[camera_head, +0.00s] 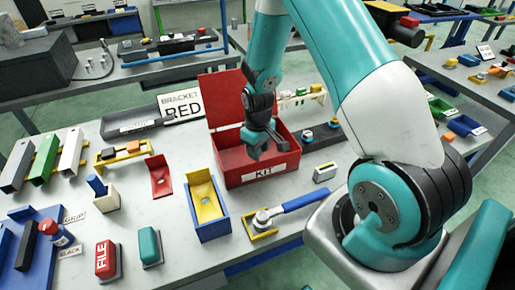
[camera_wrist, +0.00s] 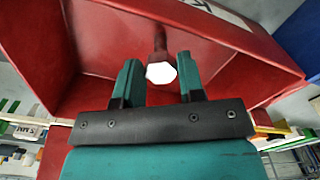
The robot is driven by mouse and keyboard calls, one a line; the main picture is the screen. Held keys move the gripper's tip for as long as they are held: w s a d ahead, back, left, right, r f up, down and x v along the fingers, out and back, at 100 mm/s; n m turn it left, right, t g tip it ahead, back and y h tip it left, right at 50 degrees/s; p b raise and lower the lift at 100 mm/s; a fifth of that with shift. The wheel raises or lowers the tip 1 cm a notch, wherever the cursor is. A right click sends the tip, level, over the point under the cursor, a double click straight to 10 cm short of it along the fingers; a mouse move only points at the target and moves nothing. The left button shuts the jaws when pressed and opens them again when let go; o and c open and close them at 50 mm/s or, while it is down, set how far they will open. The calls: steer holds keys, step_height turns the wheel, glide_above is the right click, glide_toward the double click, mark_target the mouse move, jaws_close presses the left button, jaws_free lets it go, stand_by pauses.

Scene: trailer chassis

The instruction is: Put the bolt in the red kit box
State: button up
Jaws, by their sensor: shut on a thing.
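The red kit box (camera_head: 258,172), labelled KIT, stands open on the table with its lid raised at the back. My gripper (camera_head: 265,148) is over the box opening in the head view. In the wrist view, my gripper (camera_wrist: 160,82) has its two teal fingers on either side of the bolt (camera_wrist: 160,68), shut on it. The bolt shows a pale hexagonal face and a dark reddish shank. The red box walls (camera_wrist: 95,42) surround it in that view. The bolt is too small to make out in the head view.
A blue bin with a yellow inside (camera_head: 207,205) and a blue-handled tool (camera_head: 290,205) stand in front of the box. A dark rail (camera_head: 335,135) lies to its right.

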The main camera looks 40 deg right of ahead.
steer(key=o, duration=0.8)
steer(key=shift+f, duration=0.1)
steer(key=shift+r, duration=0.4)
step_height(320, 180, up, 10)
steer(key=b, duration=0.3)
steer(key=s+a+r+n+y, duration=0.1)
steer(key=s+a+r, duration=0.35)
steer(key=a, duration=0.25)
steer(key=s+a+r+n+y, duration=0.1)
steer(key=s+a+r, duration=0.2)
steer(key=a+r, duration=0.35)
steer(key=s+a+r+n+y, duration=0.1)
steer(key=s+a+r, duration=0.1)
steer(key=s+a, duration=0.2)
steer(key=s+a+r+n+y, duration=0.1)
steer(key=s+a, duration=0.3)
steer(key=s, duration=0.5)
steer(key=shift+a+r+n, duration=0.2)
steer(key=shift+r+n, duration=0.2)
steer(key=shift+r, duration=0.05)
